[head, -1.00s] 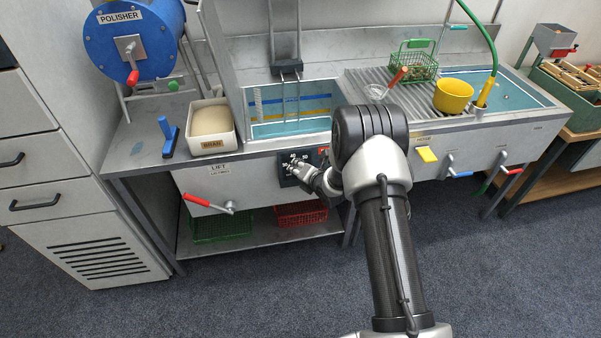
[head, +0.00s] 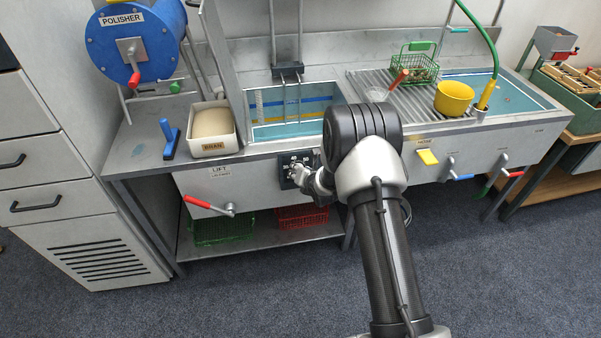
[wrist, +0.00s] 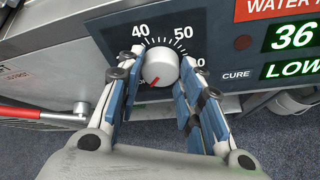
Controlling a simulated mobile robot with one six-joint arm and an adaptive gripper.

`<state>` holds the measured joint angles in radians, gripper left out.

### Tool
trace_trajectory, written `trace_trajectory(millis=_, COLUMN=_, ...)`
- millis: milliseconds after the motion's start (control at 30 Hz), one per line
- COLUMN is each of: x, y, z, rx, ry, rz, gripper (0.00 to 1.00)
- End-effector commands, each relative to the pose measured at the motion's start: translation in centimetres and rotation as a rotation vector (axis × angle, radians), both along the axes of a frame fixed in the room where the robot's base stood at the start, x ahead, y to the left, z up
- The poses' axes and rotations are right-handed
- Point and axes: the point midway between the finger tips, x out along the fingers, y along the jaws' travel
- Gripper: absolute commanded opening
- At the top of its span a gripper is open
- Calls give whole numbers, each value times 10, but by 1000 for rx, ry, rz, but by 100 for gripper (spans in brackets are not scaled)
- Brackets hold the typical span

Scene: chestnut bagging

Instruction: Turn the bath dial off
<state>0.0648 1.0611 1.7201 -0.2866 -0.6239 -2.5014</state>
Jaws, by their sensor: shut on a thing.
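The bath dial is a round grey-white knob (wrist: 161,66) on a black plate marked 40 and 50. Its red pointer line points to the lower left in the wrist view, beside a small mark partly hidden by my left finger. My gripper (wrist: 160,62) is shut on the knob, with one blue-padded finger on each side. In the head view my gripper (head: 301,174) is at the black dial plate (head: 286,166) on the front of the bath; the knob itself is hard to make out there.
A display (wrist: 290,50) right of the dial reads 36 and LOW. A red-handled lift lever (head: 208,205) sticks out left of the dial. Red and green baskets (head: 301,216) lie on the shelf below. The bath (head: 290,130) lies above the panel.

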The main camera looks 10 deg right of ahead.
Motion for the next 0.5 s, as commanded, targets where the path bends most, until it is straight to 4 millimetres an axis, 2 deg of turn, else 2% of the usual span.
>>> trace_trajectory(millis=100, x=0, y=0, z=0, rx=-1, ry=-1, rz=0, gripper=10)
trace_trajectory(millis=133, x=0, y=0, z=0, rx=-1, ry=-1, rz=0, gripper=36)
trace_trajectory(millis=400, x=0, y=0, z=0, rx=0, ry=-1, rz=0, gripper=54)
trace_trajectory(millis=500, x=0, y=0, z=0, rx=0, ry=-1, rz=0, gripper=54)
